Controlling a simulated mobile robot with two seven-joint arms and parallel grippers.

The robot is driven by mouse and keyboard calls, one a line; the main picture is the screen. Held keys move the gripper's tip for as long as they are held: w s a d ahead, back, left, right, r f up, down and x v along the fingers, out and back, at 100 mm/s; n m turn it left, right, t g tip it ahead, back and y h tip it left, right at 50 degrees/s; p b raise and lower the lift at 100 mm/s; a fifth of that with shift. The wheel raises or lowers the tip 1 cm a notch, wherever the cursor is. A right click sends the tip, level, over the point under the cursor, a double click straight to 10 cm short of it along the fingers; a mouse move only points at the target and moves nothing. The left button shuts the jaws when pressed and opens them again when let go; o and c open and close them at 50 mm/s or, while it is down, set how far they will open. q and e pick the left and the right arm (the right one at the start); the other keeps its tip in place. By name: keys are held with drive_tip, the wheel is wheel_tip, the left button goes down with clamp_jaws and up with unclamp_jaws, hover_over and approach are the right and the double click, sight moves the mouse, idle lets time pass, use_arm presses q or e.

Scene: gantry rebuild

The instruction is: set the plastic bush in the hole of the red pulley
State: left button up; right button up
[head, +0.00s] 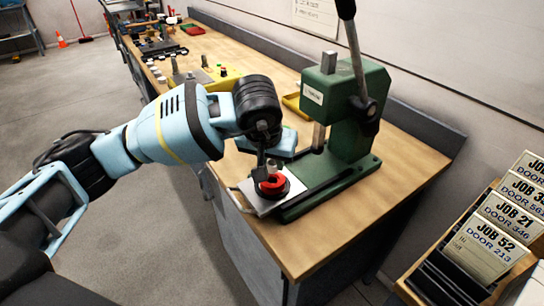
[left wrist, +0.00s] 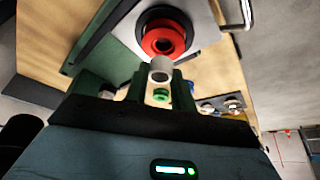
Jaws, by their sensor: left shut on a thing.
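The red pulley (head: 273,184) lies flat on a dark round base on a metal plate at the foot of the green press. In the left wrist view the red pulley (left wrist: 160,46) shows its dark centre hole. My left gripper (head: 264,172) is right above the pulley, pointing down. It is shut on the pale plastic bush (left wrist: 160,70), a short hollow cylinder between the fingertips. In the wrist view the bush overlaps the near edge of the pulley, beside the hole. In the head view the bush is hidden or too small to make out. My right gripper is not in view.
The green press (head: 345,110) with its long lever stands just right of the pulley. A yellow tray (head: 297,104) lies behind it. Several tools and parts fill the far bench. A rack of job cards (head: 495,230) stands at the lower right. The bench front (head: 330,245) is clear.

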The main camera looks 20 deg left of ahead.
use_arm(q)
drive_tip(key=shift+f+b, duration=0.3)
drive_tip(key=shift+f, duration=0.55)
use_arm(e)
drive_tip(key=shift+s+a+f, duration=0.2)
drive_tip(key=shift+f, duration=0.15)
use_arm(q)
drive_tip(key=shift+f+b, duration=0.3)
drive_tip(key=shift+f, duration=0.5)
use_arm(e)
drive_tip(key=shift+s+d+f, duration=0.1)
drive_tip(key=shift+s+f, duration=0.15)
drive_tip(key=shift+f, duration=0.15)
use_arm(q)
drive_tip(key=o, duration=1)
drive_tip(key=shift+o, duration=0.2)
drive_tip(key=shift+v, duration=3.95)
